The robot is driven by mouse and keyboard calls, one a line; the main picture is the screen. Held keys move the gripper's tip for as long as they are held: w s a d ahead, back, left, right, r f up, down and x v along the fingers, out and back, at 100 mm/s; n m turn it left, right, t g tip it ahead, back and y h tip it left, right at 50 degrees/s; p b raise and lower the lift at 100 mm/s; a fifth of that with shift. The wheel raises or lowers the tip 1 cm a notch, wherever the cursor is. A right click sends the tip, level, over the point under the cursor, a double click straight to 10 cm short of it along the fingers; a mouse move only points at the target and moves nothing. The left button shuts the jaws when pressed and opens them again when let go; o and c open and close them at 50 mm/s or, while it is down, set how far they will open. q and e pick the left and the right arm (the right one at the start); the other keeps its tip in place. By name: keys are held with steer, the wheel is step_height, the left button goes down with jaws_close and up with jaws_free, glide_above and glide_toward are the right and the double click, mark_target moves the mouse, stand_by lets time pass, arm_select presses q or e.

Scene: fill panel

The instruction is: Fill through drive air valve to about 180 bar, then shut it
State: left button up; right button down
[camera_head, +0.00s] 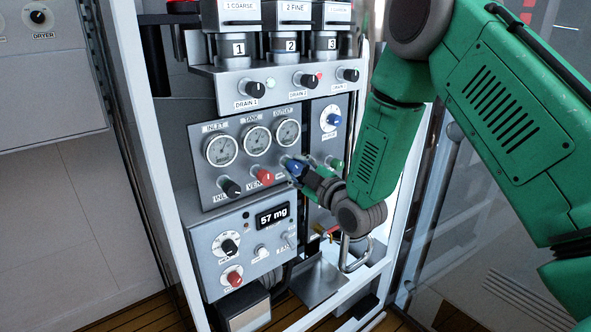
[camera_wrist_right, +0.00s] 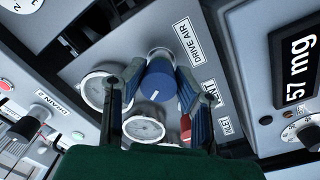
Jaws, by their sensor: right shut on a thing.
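The drive air valve is a blue knob (camera_wrist_right: 158,80) beside the DRIVE AIR label in the right wrist view; it also shows in the head view (camera_head: 293,168). My right gripper (camera_head: 298,170) is at this knob. Its two fingers are shut on it, one on each side, in the wrist view (camera_wrist_right: 161,84). Three round gauges stand above the knobs: inlet (camera_head: 221,150), tank (camera_head: 257,140) and outlet (camera_head: 287,133). Their needles are too small to read. My left gripper is out of view.
The red vent knob (camera_head: 265,177) and black inlet knob (camera_head: 231,188) sit close left of the drive air knob. A display (camera_head: 272,216) below reads 57 mg. Drain knobs (camera_head: 308,81) are above. A white frame post (camera_head: 160,150) stands left.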

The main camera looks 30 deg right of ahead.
steer(key=n+b, duration=0.1)
steer(key=n, duration=0.4)
steer(key=shift+n, duration=0.3)
stand_by(0.4)
steer(key=c, duration=1.3)
jaws_free()
steer(key=shift+o, duration=0.4)
steer(key=shift+w+d, duration=0.1)
steer(key=shift+w, duration=0.05)
steer(key=s, duration=1.2)
steer(key=shift+d+f, duration=0.35)
steer(key=shift+f, duration=0.05)
